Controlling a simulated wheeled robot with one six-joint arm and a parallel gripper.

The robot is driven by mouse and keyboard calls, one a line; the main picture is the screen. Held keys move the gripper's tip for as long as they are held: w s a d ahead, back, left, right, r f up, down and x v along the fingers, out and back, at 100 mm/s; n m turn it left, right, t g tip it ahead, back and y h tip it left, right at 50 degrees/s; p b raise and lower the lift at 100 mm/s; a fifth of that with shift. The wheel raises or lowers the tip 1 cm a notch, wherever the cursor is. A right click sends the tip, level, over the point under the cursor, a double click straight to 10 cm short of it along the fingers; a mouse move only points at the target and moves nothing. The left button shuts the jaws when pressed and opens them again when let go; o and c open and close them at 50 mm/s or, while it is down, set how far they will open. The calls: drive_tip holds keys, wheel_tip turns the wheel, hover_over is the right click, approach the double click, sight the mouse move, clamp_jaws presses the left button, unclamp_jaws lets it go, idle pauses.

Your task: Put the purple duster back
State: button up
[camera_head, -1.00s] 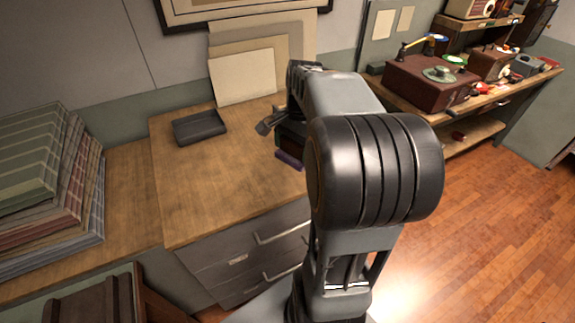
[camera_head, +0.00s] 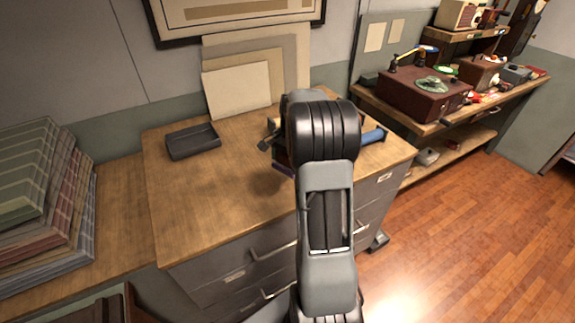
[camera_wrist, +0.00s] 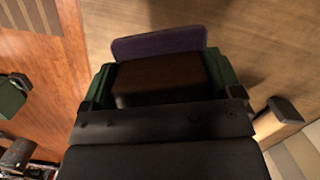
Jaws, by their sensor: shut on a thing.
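The purple duster (camera_wrist: 160,43) fills the upper middle of the wrist view, with a purple pad along its far side and a dark brown block nearer. My gripper (camera_wrist: 162,80) is shut on it, with a green finger on each side. In the head view only a sliver of the purple duster (camera_head: 284,170) shows left of my arm, over the wooden cabinet top (camera_head: 215,200). A shadow on the wood beside it suggests it is held above the surface. My arm hides most of the gripper there.
An empty dark tray (camera_head: 193,142) lies on the cabinet top at the back left. A blue roll-like thing (camera_head: 373,136) shows right of my arm. Boards (camera_head: 237,92) lean on the wall behind. Patterned stacks (camera_head: 45,200) stand left. The front left of the top is bare.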

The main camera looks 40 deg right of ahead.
sight(287, 168)
drive_tip(key=shift+w+d+f, duration=0.3)
drive_tip(key=shift+w+f, duration=0.05)
drive_tip(key=shift+f, duration=0.2)
drive_tip(key=shift+w+d+f, duration=0.25)
drive_tip(key=shift+w+f, duration=0.1)
drive_tip(key=shift+f, duration=1.75)
drive_tip(key=shift+f, duration=0.1)
drive_tip(key=o, duration=0.7)
drive_tip(key=r, duration=0.3)
drive_tip(key=d+r, duration=0.1)
drive_tip(key=r, duration=0.7)
drive_tip(key=shift+w+d+r, duration=0.1)
drive_tip(key=shift+w+d, duration=0.15)
drive_tip(key=shift+d, duration=0.1)
drive_tip(key=shift+a+r, duration=0.15)
drive_tip(key=shift+r, duration=0.25)
drive_tip(key=s+a+r+n+h, duration=0.1)
drive_tip(key=s+a+r+n, duration=0.25)
drive_tip(key=a, duration=0.45)
drive_tip(key=s+a+f+n+t, duration=0.1)
drive_tip(key=s+a+n+t, duration=0.3)
drive_tip(key=s+a+n, duration=0.7)
drive_tip(key=s+a, duration=0.3)
drive_tip(key=a, duration=0.2)
drive_tip(key=shift+s+f+n+t+h, duration=0.3)
drive_tip(key=shift+n+h, duration=0.05)
drive_tip(key=shift+h, duration=0.05)
